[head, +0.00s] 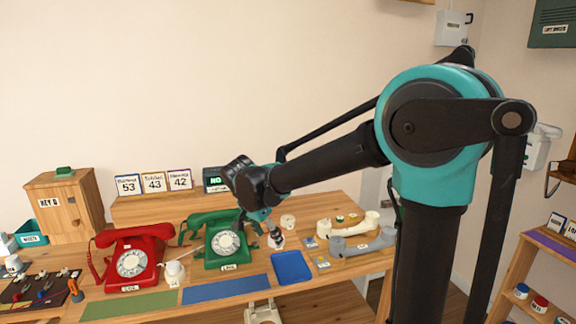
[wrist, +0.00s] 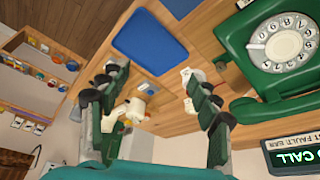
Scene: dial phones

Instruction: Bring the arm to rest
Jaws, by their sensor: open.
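My arm reaches from the right across the desk in the head view, with its dark and teal links above the desk. My gripper (head: 268,226) hangs just right of the green dial phone (head: 226,240). In the wrist view my gripper (wrist: 155,80) has its two fingers wide apart, with nothing held between them. The green phone (wrist: 275,55) fills the right of that view, apart from the fingers. A cream handset (wrist: 130,112) shows beyond and between the fingers. Whether a fingertip touches the small item under it in the head view, I cannot tell.
A red dial phone (head: 131,255) stands at left. A blue tray (head: 291,267) and a blue mat (head: 226,288) lie along the front. Cream (head: 348,224) and grey (head: 362,244) handsets lie at right. A wooden cabinet (head: 65,205) stands at the back left.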

